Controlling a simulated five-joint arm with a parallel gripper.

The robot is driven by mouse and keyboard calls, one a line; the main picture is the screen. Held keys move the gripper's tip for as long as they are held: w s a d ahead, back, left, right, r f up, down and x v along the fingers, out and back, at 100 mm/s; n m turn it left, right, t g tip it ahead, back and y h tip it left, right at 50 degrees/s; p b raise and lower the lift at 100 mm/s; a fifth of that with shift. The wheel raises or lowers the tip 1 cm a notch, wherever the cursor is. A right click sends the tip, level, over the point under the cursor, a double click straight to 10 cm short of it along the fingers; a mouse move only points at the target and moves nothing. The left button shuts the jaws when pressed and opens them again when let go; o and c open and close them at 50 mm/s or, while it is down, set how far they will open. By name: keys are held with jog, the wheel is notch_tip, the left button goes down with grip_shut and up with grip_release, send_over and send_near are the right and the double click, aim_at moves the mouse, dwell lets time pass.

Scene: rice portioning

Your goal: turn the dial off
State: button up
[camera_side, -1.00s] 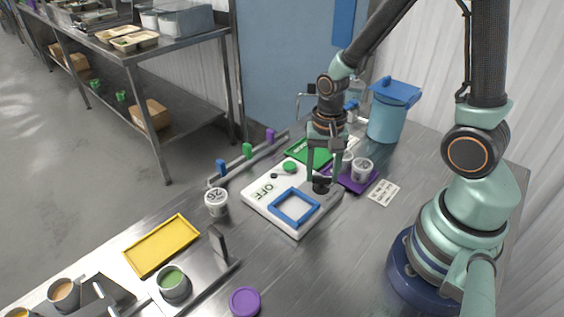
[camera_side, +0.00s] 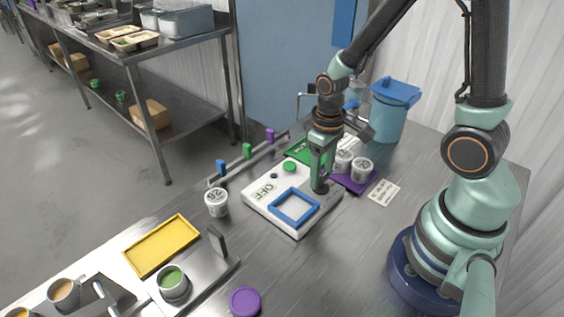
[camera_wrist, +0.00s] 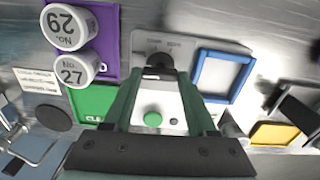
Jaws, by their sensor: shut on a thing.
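The white station (camera_side: 262,208) on the steel table carries an OFF label, a green button (camera_side: 289,167) and a blue square frame (camera_side: 295,207). The dark round dial (camera_side: 321,188) sits on its right corner, partly hidden by my gripper. My gripper (camera_side: 320,185) points down and is shut on the dial. In the wrist view the dial (camera_wrist: 160,62) shows between the fingertips of my gripper (camera_wrist: 156,72), with small, unreadable print above it. The green button (camera_wrist: 153,119) shows between the fingers. I cannot tell the dial's setting.
A purple tray (camera_side: 341,181) with numbered white tubs (camera_side: 362,170) stands close to the right. A green mat (camera_side: 300,150) lies behind. Tub 26 (camera_side: 216,202) stands left of the station. A yellow tray (camera_side: 161,246) and a purple lid (camera_side: 245,301) are nearer the front.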

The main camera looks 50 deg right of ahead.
aim_at(322, 177)
jog(key=shift+n, duration=1.7)
jog(key=o, duration=1.4)
jog(key=shift+c, duration=0.2)
jog(key=shift+r, duration=0.1)
notch_tip(322, 177, up, 12)
